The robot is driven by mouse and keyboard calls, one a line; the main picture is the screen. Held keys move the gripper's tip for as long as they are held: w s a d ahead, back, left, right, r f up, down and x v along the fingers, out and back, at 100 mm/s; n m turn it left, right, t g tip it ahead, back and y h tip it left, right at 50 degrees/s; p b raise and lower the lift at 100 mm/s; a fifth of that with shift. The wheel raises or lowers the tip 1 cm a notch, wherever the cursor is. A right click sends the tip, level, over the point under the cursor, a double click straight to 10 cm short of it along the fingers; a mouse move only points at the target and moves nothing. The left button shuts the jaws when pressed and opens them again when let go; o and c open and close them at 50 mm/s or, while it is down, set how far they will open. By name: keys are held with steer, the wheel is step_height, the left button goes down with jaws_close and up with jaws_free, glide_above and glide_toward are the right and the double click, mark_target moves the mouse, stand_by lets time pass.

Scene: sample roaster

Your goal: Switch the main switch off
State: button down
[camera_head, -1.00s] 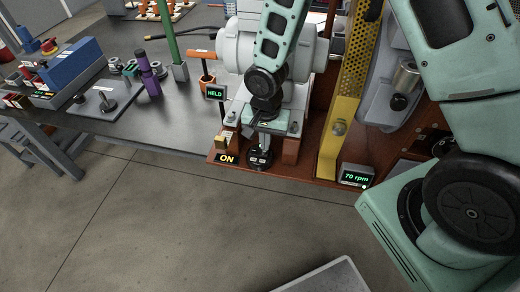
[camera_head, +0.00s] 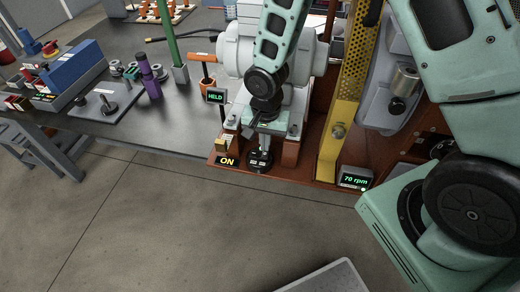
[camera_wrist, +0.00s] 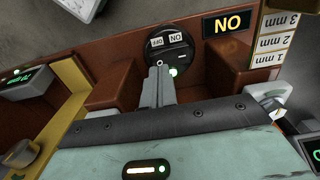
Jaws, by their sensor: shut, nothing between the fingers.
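The main switch is a round black dial with OFF and ON labels on the front of the red-brown machine base. It shows in the head view (camera_head: 260,161) and, upside down, in the wrist view (camera_wrist: 186,40). The sign beside it (camera_head: 227,161) reads ON; it also shows in the wrist view (camera_wrist: 227,23). My gripper (camera_wrist: 161,72) is shut and empty, with its fingertips over the dial's near edge beside a small green light. I cannot tell whether they touch it. The fingers hide part of the dial.
A HELD display (camera_head: 215,96) and a small wood-coloured block (camera_head: 222,144) stand left of the switch. A yellow perforated upright (camera_head: 340,120) and a 70 rpm display (camera_head: 355,179) are to the right. Open floor (camera_head: 160,220) lies in front.

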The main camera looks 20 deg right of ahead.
mark_target(264, 154)
steer(key=shift+r+p, duration=1.9)
steer(key=shift+r, duration=0.75)
steer(key=s+a+r+n, duration=0.3)
steer(key=s+r+n, duration=0.4)
steer(key=s+r, duration=0.3)
steer(key=s+a+r+n, duration=0.3)
steer(key=s+r+n, duration=0.4)
steer(key=s+r, duration=0.3)
steer(key=shift+r+n+y+p, duration=0.25)
steer(key=shift+n+y+p, duration=0.05)
steer(key=shift+n+p, duration=0.1)
steer(key=shift+a, duration=0.15)
